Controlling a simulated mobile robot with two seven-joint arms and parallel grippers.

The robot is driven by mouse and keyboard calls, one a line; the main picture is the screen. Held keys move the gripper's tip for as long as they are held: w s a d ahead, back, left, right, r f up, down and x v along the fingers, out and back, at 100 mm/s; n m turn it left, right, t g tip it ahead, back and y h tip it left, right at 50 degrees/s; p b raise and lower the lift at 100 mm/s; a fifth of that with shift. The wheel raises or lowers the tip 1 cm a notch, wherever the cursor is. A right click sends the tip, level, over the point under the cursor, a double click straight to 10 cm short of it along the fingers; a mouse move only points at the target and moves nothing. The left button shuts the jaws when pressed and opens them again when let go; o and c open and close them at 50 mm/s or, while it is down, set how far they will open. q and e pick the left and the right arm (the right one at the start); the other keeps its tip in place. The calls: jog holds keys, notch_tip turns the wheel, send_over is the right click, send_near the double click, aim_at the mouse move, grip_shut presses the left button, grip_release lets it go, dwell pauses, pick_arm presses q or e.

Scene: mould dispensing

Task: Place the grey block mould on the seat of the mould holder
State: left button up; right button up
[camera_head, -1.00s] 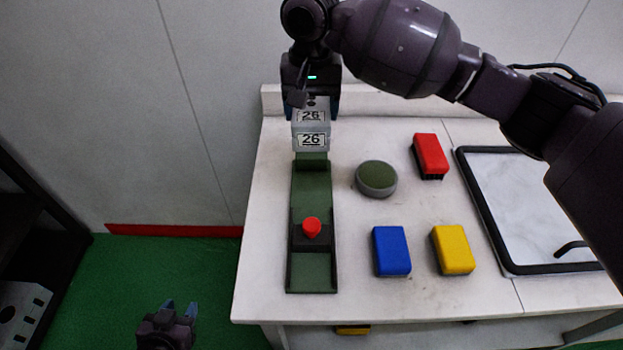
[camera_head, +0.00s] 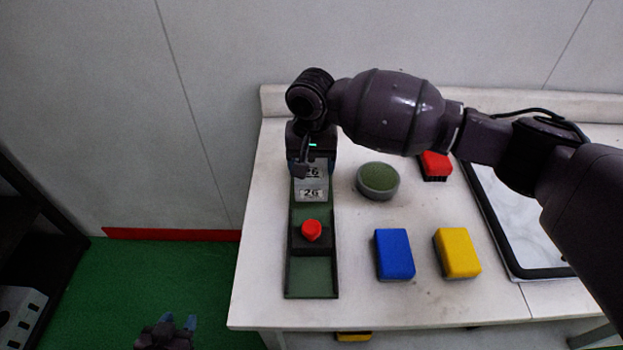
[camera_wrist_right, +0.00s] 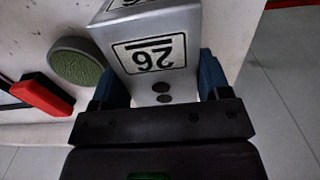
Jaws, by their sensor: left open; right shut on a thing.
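The grey block mould (camera_head: 311,184), marked 26, is between the fingers of my right gripper (camera_head: 312,165), which is shut on it. The right wrist view shows the mould (camera_wrist_right: 158,52) close up between the blue fingertips of the gripper (camera_wrist_right: 160,85). The mould is over the far end of the long green mould holder (camera_head: 314,275), whose far part is hidden behind it. I cannot tell whether the mould touches the seat. A red knob (camera_head: 312,230) stands on the holder's dark middle block. My left gripper (camera_head: 168,328) is open and empty, low at the left, off the table.
A round green-topped pad (camera_head: 377,178) lies right of the holder and also shows in the right wrist view (camera_wrist_right: 76,62). A blue block (camera_head: 394,254), a yellow block (camera_head: 457,253) and a red block (camera_head: 436,165) lie further right. A black-framed tray (camera_head: 515,272) is at the right.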

aim_at(311, 162)
notch_tip(311, 162, down, 5)
jog(key=shift+r+b, duration=0.15)
jog(key=shift+b, duration=0.25)
jog(key=o, duration=1.2)
jog(key=shift+f, duration=0.25)
jog(key=shift+o, duration=1.8)
notch_tip(311, 162, up, 12)
jog(key=shift+r+p, duration=0.1)
jog(key=shift+p, duration=0.9)
